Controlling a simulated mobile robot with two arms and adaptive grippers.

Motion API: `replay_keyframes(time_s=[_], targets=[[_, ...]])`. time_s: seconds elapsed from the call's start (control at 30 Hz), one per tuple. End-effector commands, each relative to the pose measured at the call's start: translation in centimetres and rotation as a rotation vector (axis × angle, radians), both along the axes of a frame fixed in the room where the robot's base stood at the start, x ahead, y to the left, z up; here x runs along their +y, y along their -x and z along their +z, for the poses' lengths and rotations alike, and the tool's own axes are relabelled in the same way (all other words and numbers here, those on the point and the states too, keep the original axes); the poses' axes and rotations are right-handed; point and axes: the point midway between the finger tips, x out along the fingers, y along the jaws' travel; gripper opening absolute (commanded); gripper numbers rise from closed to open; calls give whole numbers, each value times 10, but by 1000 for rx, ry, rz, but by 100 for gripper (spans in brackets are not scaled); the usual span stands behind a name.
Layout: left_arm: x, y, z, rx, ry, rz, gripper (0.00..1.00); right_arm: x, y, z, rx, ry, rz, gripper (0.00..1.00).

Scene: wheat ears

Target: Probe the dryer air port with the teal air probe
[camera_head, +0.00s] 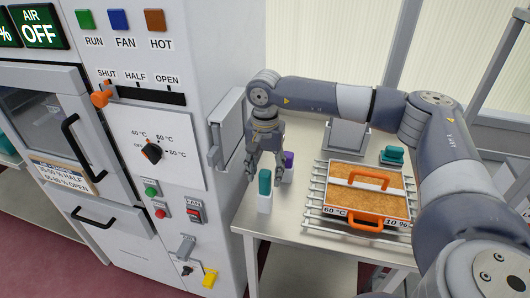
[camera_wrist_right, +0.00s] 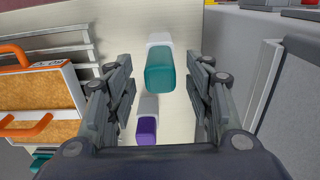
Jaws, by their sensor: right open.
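A teal block-like piece, seemingly the air probe (camera_head: 265,181), stands upright in a white holder (camera_head: 264,204) near the table's left edge. My right gripper (camera_head: 265,166) is open, pointing down just above and behind it. In the right wrist view the teal probe (camera_wrist_right: 166,72) shows between the spread fingers (camera_wrist_right: 160,100), with no clear contact. A purple piece (camera_head: 288,160) stands in a similar holder just behind; it also shows in the wrist view (camera_wrist_right: 147,131). The dryer (camera_head: 205,75) stands at left; I cannot make out which fitting is its air port. My left gripper is out of view.
An orange-handled tray of grain (camera_head: 382,202) sits on a wire rack at right. Another teal item (camera_head: 392,155) lies behind it. The dryer front has an orange slider (camera_head: 100,98), a black knob (camera_head: 151,151) and a yellow piece (camera_head: 209,277). The table front is clear.

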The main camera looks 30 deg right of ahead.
Motion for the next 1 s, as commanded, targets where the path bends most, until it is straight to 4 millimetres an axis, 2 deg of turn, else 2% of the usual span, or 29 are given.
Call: replay_keyframes(time_s=[0.1, 0.23, 0.37, 0.53, 0.57, 0.7, 0.77, 0.83, 0.87, 0.97, 1.0], targets=[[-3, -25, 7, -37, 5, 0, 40, 0, 0, -13, 2, 1, -1, 48], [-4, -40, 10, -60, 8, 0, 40, 0, 0, -22, 0, 0, -1, 48], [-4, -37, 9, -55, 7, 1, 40, 0, 0, -25, -1, -1, -1, 48], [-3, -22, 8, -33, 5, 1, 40, 0, 0, -25, -1, -1, -1, 48], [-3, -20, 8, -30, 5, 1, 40, 0, 0, -25, -1, -1, -1, 44], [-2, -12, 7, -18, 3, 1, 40, 0, 0, -24, -1, -1, -1, 12], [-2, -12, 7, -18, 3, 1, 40, 0, 0, -24, -1, -1, -1, 0], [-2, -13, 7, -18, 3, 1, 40, 0, 0, -24, -1, -1, -1, 0], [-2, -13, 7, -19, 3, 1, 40, 0, -1, -24, -2, -1, -1, 22], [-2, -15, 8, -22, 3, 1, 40, 0, -1, -24, -2, -1, -1, 0], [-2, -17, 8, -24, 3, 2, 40, 0, -1, -24, -2, -1, -1, 0]])
